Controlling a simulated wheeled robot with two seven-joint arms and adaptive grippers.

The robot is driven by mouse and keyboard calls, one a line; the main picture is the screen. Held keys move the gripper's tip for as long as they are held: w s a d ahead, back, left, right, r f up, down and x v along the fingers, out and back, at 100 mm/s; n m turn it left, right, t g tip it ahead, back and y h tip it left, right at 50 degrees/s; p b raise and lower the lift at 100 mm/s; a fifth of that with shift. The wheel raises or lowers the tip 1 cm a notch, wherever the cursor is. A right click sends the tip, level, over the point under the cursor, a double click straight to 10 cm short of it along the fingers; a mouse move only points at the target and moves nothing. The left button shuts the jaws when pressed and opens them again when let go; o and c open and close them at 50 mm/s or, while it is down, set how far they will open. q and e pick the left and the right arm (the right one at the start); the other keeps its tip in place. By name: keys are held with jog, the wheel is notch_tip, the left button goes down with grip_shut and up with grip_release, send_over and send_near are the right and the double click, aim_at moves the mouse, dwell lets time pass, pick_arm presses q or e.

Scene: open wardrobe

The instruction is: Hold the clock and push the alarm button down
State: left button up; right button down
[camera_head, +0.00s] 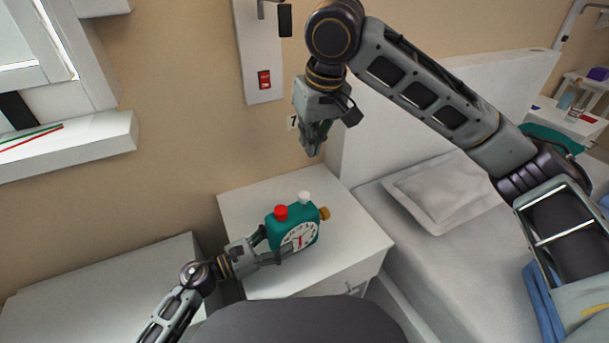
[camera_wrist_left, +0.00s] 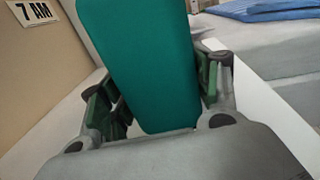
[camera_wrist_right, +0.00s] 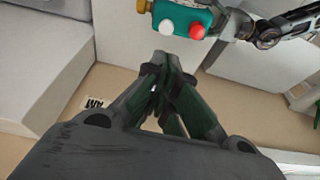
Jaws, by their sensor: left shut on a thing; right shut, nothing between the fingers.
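The teal alarm clock (camera_head: 309,220) stands on the white nightstand (camera_head: 349,231), its white dial partly covered by a finger. A red button (camera_head: 281,212) and a white button (camera_head: 304,197) are on its top, and an orange knob (camera_head: 324,213) is on its side. My left gripper (camera_head: 275,245) is shut on the clock's body. In the left wrist view the teal clock body (camera_wrist_left: 150,65) lies between its fingers. My right gripper (camera_head: 312,148) is shut and empty, above and behind the clock, pointing down. The right wrist view shows the red button (camera_wrist_right: 197,31) and white button (camera_wrist_right: 166,27) beyond its fingertips (camera_wrist_right: 168,62).
A bed with a pillow (camera_head: 445,190) is right of the nightstand. A "7 AM" sign (camera_wrist_left: 36,12) is on the wall behind. A wall panel with a red switch (camera_head: 264,80) is near my right gripper. A white surface (camera_head: 110,285) lies at the lower left.

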jog(key=shift+f, duration=0.1)
send_over(304, 192)
notch_tip(304, 192, down, 12)
jog(key=shift+r, duration=0.1)
jog(key=shift+f, duration=0.8)
jog(key=shift+f, duration=0.15)
jog(key=shift+f, duration=1)
jog(key=shift+r, duration=0.1)
jog(key=shift+r, duration=0.2)
jog(key=w+v, duration=0.1)
jog(key=v, duration=1.2)
jog(key=shift+r, duration=0.45)
